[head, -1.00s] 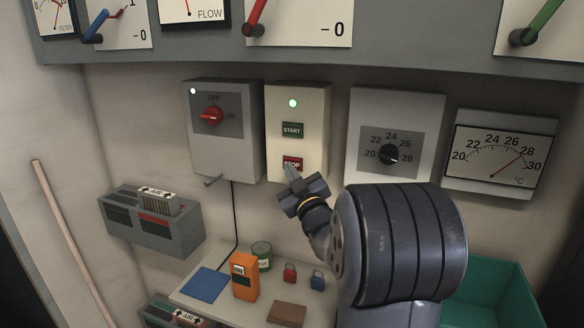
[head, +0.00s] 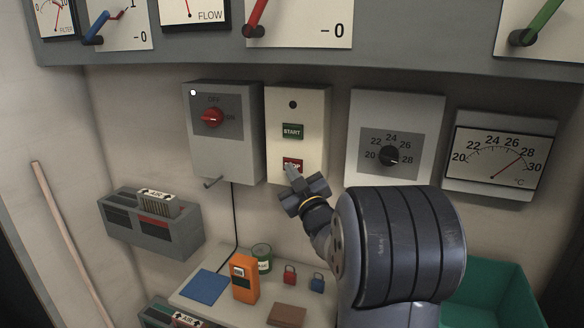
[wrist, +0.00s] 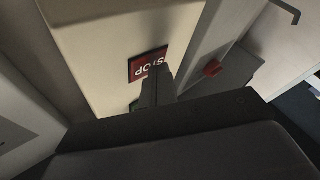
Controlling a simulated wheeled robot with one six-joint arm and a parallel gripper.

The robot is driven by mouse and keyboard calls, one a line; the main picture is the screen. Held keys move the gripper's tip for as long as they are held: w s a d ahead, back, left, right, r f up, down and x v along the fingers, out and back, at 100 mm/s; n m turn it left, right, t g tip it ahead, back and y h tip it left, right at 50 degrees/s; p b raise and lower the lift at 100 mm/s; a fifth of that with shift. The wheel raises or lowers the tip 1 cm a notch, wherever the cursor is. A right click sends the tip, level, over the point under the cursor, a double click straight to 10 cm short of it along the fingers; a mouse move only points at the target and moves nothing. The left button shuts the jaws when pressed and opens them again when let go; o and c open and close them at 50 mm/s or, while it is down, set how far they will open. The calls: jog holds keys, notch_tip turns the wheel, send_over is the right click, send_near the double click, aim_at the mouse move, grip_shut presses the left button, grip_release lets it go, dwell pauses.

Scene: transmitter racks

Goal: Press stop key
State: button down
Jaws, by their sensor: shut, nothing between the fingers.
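The red STOP key (head: 292,163) is low on a cream control box (head: 313,115), under the green START key (head: 292,131). The round lamp (head: 292,104) at the top of the box is dark. My gripper (head: 290,172) is shut and empty, with its tips at the STOP key, covering its lower part. In the wrist view the STOP key (wrist: 143,64) appears upside down, and the shut fingers (wrist: 157,88) overlap its lower right corner. They look to be touching it, but the exact contact is hard to tell. The START key is mostly hidden there behind the fingers.
Below, a shelf (head: 258,303) holds an orange meter (head: 244,277), padlocks and a can. A green bin (head: 497,297) stands lower right.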

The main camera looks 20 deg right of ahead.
dwell(0.4)
jog(key=shift+s+a+b, duration=0.55)
jog(key=shift+b, duration=0.1)
jog(key=s+a+b, duration=0.2)
jog(key=s+a, duration=0.1)
jog(key=shift+s+a+b, duration=0.25)
jog(key=shift+a+b, duration=0.05)
jog(key=shift+b, duration=0.05)
jog(key=shift+d, duration=0.1)
dwell(0.6)
jog(key=p, duration=0.1)
jog(key=w+d+p, duration=0.1)
jog(key=p, duration=0.1)
jog(key=shift+w+r+p, duration=0.15)
jog(key=shift+r+p, duration=0.1)
jog(key=shift+p, duration=0.05)
jog(key=shift+d+p, duration=0.1)
jog(key=shift+p, duration=1.15)
